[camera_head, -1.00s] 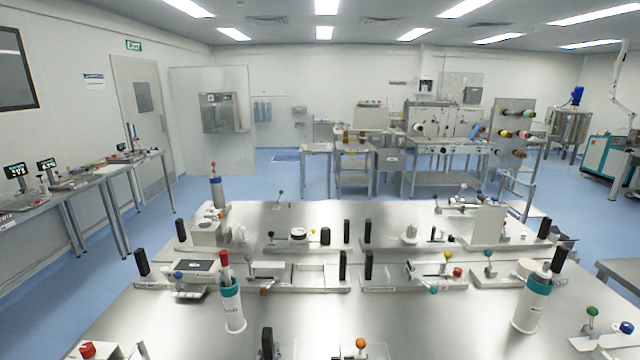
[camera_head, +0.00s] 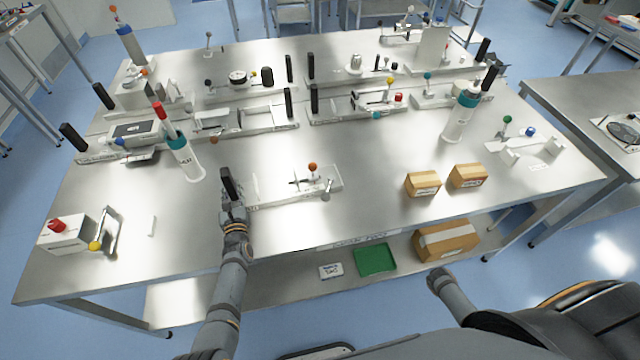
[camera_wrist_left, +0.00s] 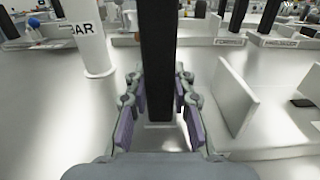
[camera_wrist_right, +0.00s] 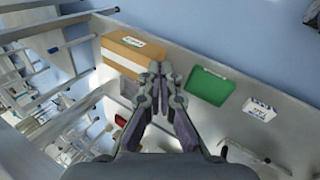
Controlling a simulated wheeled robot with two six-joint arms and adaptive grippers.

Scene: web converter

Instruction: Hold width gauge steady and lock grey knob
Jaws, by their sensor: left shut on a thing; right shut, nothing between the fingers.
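The width gauge (camera_head: 290,190) appears to be the low pale fixture at the table's front middle. It has a black upright handle (camera_head: 229,184) at its left end, an orange-topped lever (camera_head: 312,167) and a small grey knob (camera_head: 326,197) near its right end. My left gripper (camera_head: 234,208) is shut on the black handle, which also stands between its fingers in the left wrist view (camera_wrist_left: 158,60). The grey knob is too small to tell its setting. My right gripper (camera_wrist_right: 160,72) is shut and empty, in front of the table over the lower shelf.
Two cardboard boxes (camera_head: 422,184) (camera_head: 468,176) sit right of the gauge. A white bottle (camera_head: 186,160) stands behind left. A white box with a red knob (camera_head: 64,230) is at the left. The lower shelf holds a green tray (camera_head: 375,260) and a large carton (camera_head: 446,241).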

